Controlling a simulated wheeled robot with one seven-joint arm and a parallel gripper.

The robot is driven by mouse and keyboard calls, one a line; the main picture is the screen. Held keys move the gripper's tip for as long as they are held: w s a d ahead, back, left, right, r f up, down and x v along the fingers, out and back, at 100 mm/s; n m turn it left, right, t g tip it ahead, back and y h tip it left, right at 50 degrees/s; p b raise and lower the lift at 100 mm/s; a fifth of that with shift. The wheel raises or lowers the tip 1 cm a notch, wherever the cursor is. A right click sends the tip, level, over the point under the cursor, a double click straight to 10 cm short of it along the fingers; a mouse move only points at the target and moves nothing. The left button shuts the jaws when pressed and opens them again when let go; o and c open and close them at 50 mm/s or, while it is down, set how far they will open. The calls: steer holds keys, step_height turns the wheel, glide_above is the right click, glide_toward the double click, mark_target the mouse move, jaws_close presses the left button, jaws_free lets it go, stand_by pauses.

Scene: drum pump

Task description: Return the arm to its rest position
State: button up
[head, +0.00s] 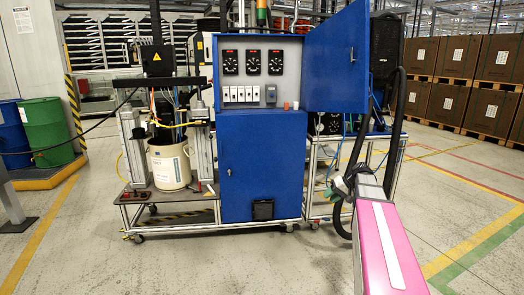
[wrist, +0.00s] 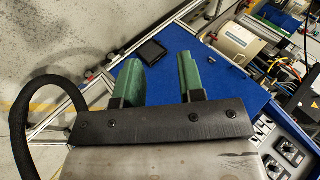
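My arm's pink link (head: 385,250) rises from the lower right of the head view. My gripper (wrist: 161,72) shows in the wrist view with two green fingers apart and nothing between them. In the wrist view the cabinet's blue front (wrist: 215,75) lies beyond the fingers.
The cabinet's blue door (head: 337,60) stands open to the right, above and beyond my arm. A white drum (head: 169,165) stands in the pump frame at left. A green drum (head: 46,130) is further left. Stacked boxes (head: 457,58) fill the back right. The front floor is clear.

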steer(key=s+a+f+g+h, duration=0.1)
steer(key=s+a+f+h, duration=0.3)
steer(key=s, duration=0.6)
steer(key=s+a+f+m+g+h, duration=0.1)
steer(key=s+a+f+h, duration=0.2)
steer(key=s+a+f, duration=0.5)
step_height(320, 180, down, 4)
steer(key=s, duration=0.2)
steer(key=shift+s+r+h, duration=0.25)
steer(key=shift+s+h, duration=0.05)
steer(key=shift+h, duration=0.1)
